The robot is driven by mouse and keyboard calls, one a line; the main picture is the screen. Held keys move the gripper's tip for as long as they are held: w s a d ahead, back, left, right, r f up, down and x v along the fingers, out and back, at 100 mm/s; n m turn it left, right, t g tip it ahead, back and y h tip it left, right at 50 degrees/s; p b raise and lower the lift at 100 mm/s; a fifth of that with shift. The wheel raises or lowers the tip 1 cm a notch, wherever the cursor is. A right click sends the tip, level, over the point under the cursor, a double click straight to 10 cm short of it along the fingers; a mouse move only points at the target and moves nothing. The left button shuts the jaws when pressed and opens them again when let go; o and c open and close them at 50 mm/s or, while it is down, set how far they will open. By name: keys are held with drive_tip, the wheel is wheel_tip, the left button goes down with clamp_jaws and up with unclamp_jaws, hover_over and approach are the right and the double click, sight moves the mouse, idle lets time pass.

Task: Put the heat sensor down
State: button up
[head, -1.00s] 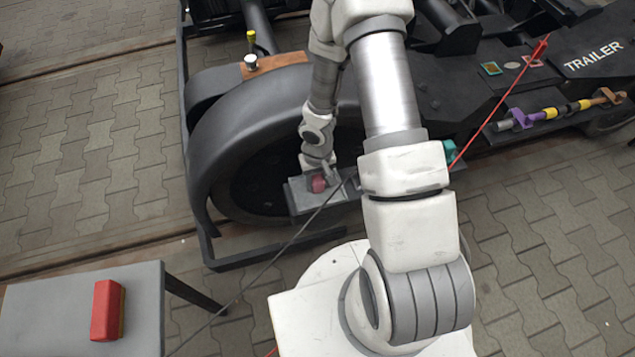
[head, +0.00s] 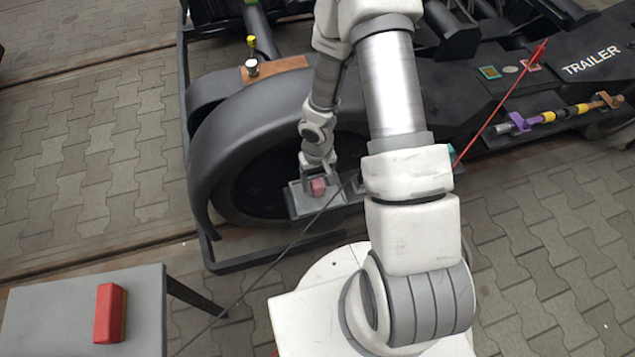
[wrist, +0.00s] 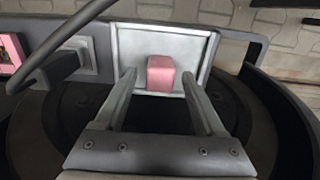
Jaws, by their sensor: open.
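The heat sensor seems to be the small pinkish-red block (head: 318,187). It sits on a small grey tray (head: 300,208) in front of the dark wheel. In the wrist view the block (wrist: 160,73) rests on the light tray (wrist: 197,47), near its front edge. My gripper (head: 319,176) is just above the tray, and in the wrist view its fingertips (wrist: 159,82) stand apart, one to each side of the block. Gaps show between block and fingers. The gripper is open and holds nothing.
A grey table (head: 50,310) at the lower left bears a red block (head: 109,313). The dark trailer frame (head: 500,75) fills the upper right, with a coloured rod (head: 550,116) along its side. A thin dark cable (head: 270,262) crosses before the tray. Paving at left is clear.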

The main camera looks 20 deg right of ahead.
wheel_tip(320, 180, up, 10)
drive_tip(key=p, duration=0.4)
wheel_tip(320, 180, up, 11)
drive_tip(key=t+h, duration=0.1)
drive_tip(key=h, duration=0.1)
hover_over(318, 182)
drive_tip(key=w+d, duration=0.1)
drive_tip(key=d, duration=0.2)
wheel_tip(318, 182, up, 10)
drive_tip(key=s+r+t, duration=0.1)
drive_tip(key=s+t, duration=0.1)
drive_tip(key=s+a+r+t+y, duration=0.2)
drive_tip(key=s+a+r, duration=0.1)
drive_tip(key=s+r, duration=1)
drive_tip(key=shift+r+t+b, duration=0.3)
drive_tip(key=shift+r, duration=0.2)
drive_tip(key=shift+a+r, duration=0.1)
wheel_tip(318, 182, up, 16)
drive_tip(key=p, duration=1.6)
